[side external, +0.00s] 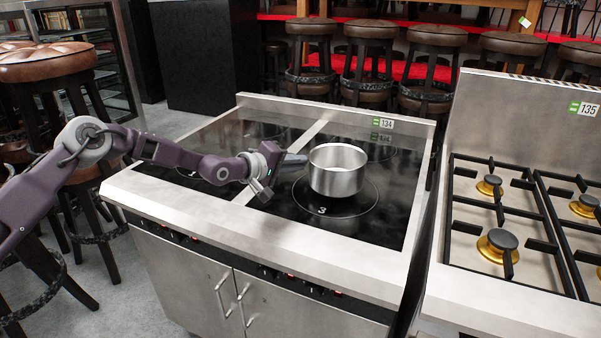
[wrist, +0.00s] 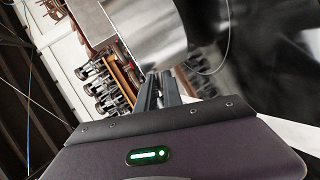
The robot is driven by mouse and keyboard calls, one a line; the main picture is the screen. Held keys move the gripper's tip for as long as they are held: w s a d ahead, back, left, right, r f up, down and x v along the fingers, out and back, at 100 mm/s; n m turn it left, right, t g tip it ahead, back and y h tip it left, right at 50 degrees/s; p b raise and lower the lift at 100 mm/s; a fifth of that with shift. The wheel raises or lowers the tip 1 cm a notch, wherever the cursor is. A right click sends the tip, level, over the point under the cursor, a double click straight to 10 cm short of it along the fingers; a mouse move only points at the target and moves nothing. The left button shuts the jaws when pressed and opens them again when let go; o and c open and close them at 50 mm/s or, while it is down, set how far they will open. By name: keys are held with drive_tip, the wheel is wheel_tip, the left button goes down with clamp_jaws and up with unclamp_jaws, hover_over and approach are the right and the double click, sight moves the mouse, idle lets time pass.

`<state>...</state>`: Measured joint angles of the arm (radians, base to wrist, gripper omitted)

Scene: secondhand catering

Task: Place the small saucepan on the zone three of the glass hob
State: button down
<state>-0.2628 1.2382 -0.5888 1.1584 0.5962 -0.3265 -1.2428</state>
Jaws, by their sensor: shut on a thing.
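The small steel saucepan (side external: 338,178) is upright over the ringed zone marked 3 (side external: 322,210) on the front right of the black glass hob (side external: 385,222). Its base covers the back and middle of the ring. I cannot tell whether it touches the glass or is just above it. My gripper (side external: 293,162) comes in from the left and is shut on the saucepan at its left side. The handle is hidden by the fingers. In the wrist view, the saucepan's shiny wall (wrist: 140,30) is just beyond my fingertips (wrist: 160,88).
A gas cooker (side external: 515,225) stands to the right across a narrow gap. The hob's low steel back edge (side external: 270,103) carries a 134 tag (side external: 383,123). The other hob zones look empty. Several round stools (side external: 372,50) stand behind, and another (side external: 45,65) at left.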

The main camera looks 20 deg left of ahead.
drive_tip(key=shift+f, duration=1.1)
drive_tip(key=c, duration=1.5)
unclamp_jaws()
drive_tip(key=shift+f, duration=0.1)
drive_tip(key=shift+s+r, duration=0.2)
drive_tip(key=shift+r, duration=0.05)
drive_tip(key=v, duration=1.1)
drive_tip(key=shift+s+a, duration=0.15)
drive_tip(key=shift+s, duration=0.1)
drive_tip(key=shift+r, duration=0.15)
